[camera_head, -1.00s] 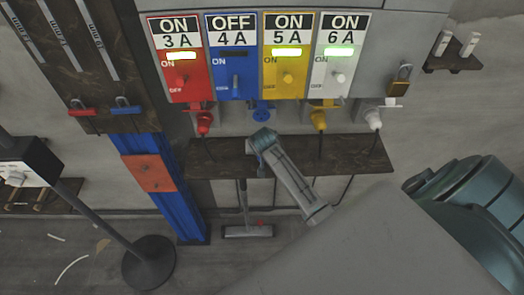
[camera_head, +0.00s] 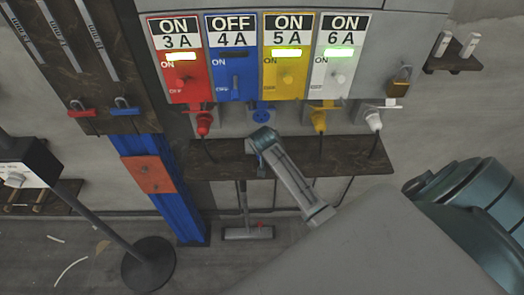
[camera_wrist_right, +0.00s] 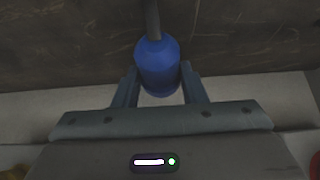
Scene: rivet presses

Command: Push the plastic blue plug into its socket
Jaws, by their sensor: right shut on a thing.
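The blue plug (camera_wrist_right: 157,62) is in the right wrist view, with a dark cable running up from its far end. My right gripper (camera_wrist_right: 160,80) is shut on it, one finger on each side. In the head view the end of my right arm (camera_head: 263,140) is just below the blue socket (camera_head: 263,115), under the blue 4A switch panel (camera_head: 232,60) marked OFF. The plug is hidden by my arm there, and I cannot tell whether it touches the socket. My left gripper is not in view.
Red (camera_head: 204,123), yellow (camera_head: 319,119) and white (camera_head: 374,120) plugs sit at the neighbouring sockets, with cables hanging down. A dark wooden shelf (camera_head: 225,155) runs below them. A padlock (camera_head: 400,82) hangs at right. A black stand (camera_head: 148,262) is on the floor at left.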

